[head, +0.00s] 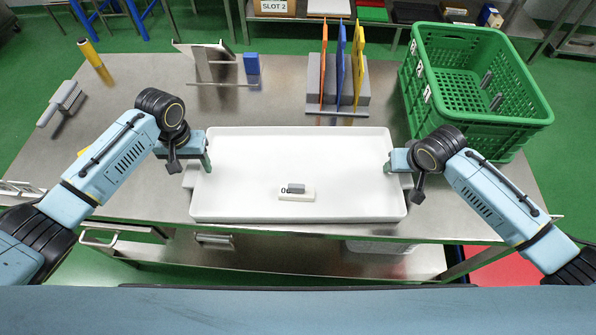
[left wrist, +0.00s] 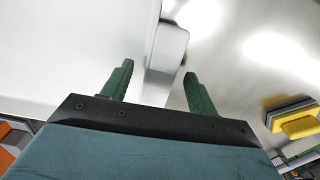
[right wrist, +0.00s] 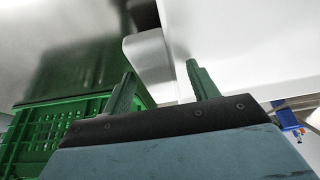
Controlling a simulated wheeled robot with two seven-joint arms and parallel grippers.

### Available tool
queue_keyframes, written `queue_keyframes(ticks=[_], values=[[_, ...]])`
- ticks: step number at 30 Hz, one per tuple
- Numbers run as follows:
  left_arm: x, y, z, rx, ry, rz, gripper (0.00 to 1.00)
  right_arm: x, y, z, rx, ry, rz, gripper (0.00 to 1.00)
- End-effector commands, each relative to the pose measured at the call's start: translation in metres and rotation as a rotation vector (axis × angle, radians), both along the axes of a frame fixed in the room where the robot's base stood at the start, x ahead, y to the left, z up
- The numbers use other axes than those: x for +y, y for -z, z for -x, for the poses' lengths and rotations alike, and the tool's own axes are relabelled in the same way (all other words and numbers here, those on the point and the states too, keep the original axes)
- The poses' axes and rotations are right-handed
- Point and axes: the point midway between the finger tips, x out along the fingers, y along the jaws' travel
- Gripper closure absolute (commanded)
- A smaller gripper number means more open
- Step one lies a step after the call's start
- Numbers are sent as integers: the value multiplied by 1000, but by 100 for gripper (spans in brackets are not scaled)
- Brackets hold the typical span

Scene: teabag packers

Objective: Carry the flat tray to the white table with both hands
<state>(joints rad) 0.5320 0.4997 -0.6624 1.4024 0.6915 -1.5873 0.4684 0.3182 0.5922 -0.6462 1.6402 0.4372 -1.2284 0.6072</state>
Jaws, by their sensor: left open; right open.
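The flat white tray (head: 250,165) lies on the steel table in front of me. A small white block with a grey top (head: 297,193) sits on the tray. My left gripper (head: 207,160) is at the tray's left end. In the left wrist view its open green fingers (left wrist: 157,85) stand either side of the tray's end handle (left wrist: 168,50). My right gripper (head: 389,163) is at the tray's right end. In the right wrist view its open fingers (right wrist: 160,80) point at the other handle (right wrist: 146,52). I cannot tell whether the fingers touch the handles.
On the steel table (head: 290,110), a green crate (head: 480,120) stands at the right and a rack with coloured boards (head: 340,85) at the back. A metal stand (head: 205,65), a blue block (head: 252,65), a yellow cylinder (head: 92,55) and a brush (head: 62,100) are at the left.

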Motion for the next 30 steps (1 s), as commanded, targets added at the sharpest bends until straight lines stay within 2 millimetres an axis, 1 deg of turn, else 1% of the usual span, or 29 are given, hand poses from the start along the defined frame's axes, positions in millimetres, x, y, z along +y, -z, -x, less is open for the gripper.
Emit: queue_keyframes(ticks=[8, 11, 21, 22, 30], values=[[0, 1, 0, 1, 0, 0, 41, 0, 1, 0, 0, 0, -1, 41], [0, 1, 0, 1, 0, 0, 53, 0, 1, 0, 0, 0, -1, 53], [0, 1, 0, 1, 0, 0, 97, 0, 1, 0, 0, 0, -1, 97], [0, 1, 0, 1, 0, 0, 100, 0, 1, 0, 0, 0, -1, 100], [0, 0, 0, -1, 0, 1, 100, 0, 0, -1, -2, 0, -1, 100]])
